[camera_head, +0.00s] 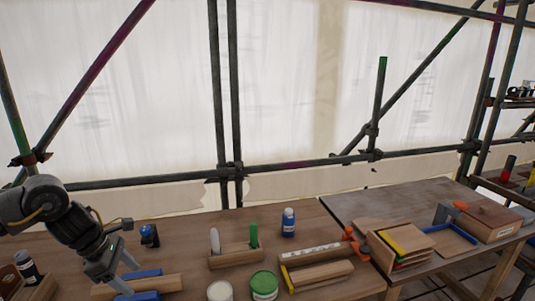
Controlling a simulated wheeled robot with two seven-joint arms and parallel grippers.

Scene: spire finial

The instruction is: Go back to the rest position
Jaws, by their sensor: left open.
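My left arm comes in from the left edge. My left gripper (133,281) points down over the front left of the wooden table (190,236). Its two blue-tipped fingers are apart, one farther back and one nearer, beside a wooden block (168,284). I see nothing held between them. My right gripper is not in view.
A wooden holder (236,257) with upright tools, a blue bottle (288,222), a green-lidded can (264,285) and a white can (220,291) stand mid-table. A dark bottle (27,267) is at far left. Stacked boards (400,245) and a blue frame (452,236) lie right. Scaffold poles (227,100) stand behind.

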